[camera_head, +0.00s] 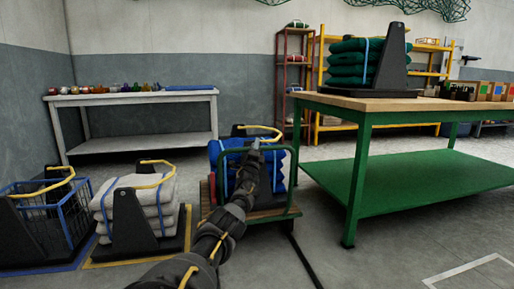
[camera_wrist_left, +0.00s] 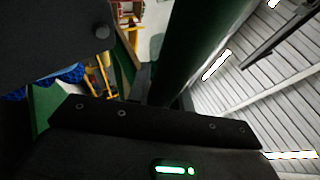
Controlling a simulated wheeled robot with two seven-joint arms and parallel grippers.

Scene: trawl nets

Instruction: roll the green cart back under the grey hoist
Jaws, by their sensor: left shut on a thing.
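The green cart (camera_head: 291,180) stands on the floor in the middle of the head view, left of the green workbench. It has a green tube frame and a wooden deck, and carries a blue and white bundle (camera_head: 215,152). My left arm reaches over it, and my left gripper (camera_head: 254,146) is at the top bar of its frame. In the left wrist view a dark green tube (camera_wrist_left: 205,45) runs into the jaws, which are shut on it. My arm hides part of the load and deck. I cannot make out a grey hoist. My right gripper is not in view.
The green workbench (camera_head: 430,172) stands close on the cart's right. Stacked white sacks (camera_head: 150,205) and a blue wire basket (camera_head: 72,212) are on the left. A grey table (camera_head: 130,98) stands behind. Open floor lies between table and bench, and at front right.

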